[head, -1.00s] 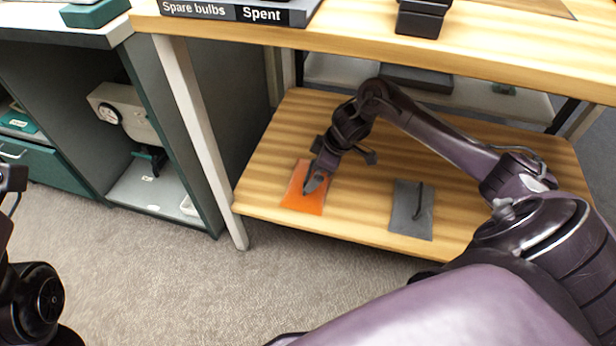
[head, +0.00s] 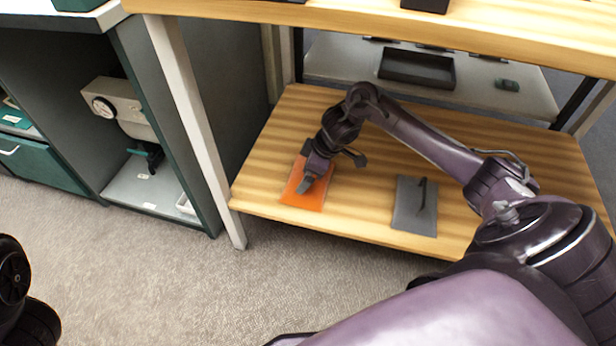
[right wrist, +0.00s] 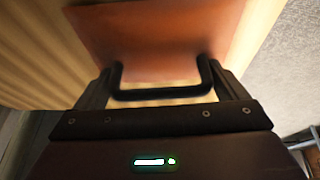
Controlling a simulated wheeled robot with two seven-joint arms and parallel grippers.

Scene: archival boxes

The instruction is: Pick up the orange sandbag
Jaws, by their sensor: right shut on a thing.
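The orange sandbag (head: 313,200) lies at the left front of the low wooden shelf. My right gripper (head: 306,184) is over it, and hides part of it. In the right wrist view the sandbag (right wrist: 155,40) is a flat orange slab with a black strap handle (right wrist: 165,93). The right gripper's fingers (right wrist: 162,85) are shut on this handle, one at each side of it. Whether the bag is clear of the shelf cannot be told. My left gripper is out of view; only part of my left arm shows at the lower left.
A grey sandbag (head: 408,213) with a dark handle lies on the wooden shelf (head: 480,165), right of the orange one. The tabletop (head: 420,32) is overhead, and a pale table leg (head: 195,130) stands left. A black tray (head: 415,68) is behind. Carpet (head: 200,285) is clear in front.

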